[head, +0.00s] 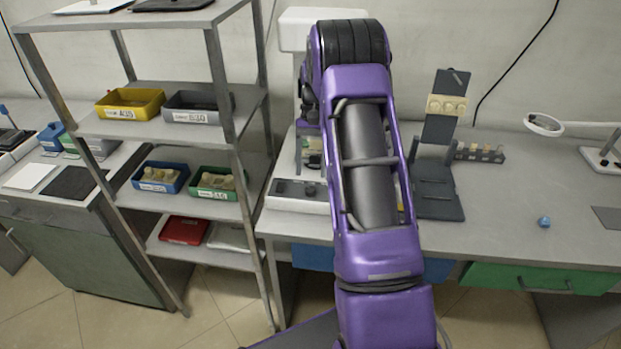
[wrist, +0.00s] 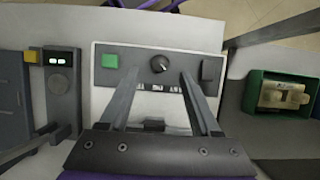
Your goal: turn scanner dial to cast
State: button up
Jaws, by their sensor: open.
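The scanner's white base (head: 300,205) stands on the bench, partly behind my arm in the head view. Its dark front panel (head: 288,187) also shows in the wrist view (wrist: 131,60). The panel carries a green square button (wrist: 109,61), a round black dial (wrist: 158,64) with a white pointer mark, and a dark switch (wrist: 208,68). Small labels below the dial are too small to read. My gripper (wrist: 161,70) is open and empty, its fingertips on either side of the dial in the wrist view. I cannot tell whether they touch the panel.
A metal rack (head: 228,100) with a yellow bin (head: 130,104), a grey bin (head: 198,107), a blue bin (head: 160,178) and a green bin (head: 214,183) stands left of the scanner. A dark stand (head: 437,195) is right of my arm. The bench front right is mostly clear.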

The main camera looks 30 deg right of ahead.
jog(key=v, duration=0.7)
jog(key=shift+r+p, duration=0.3)
jog(key=shift+r, duration=0.05)
jog(key=shift+w+d, duration=0.15)
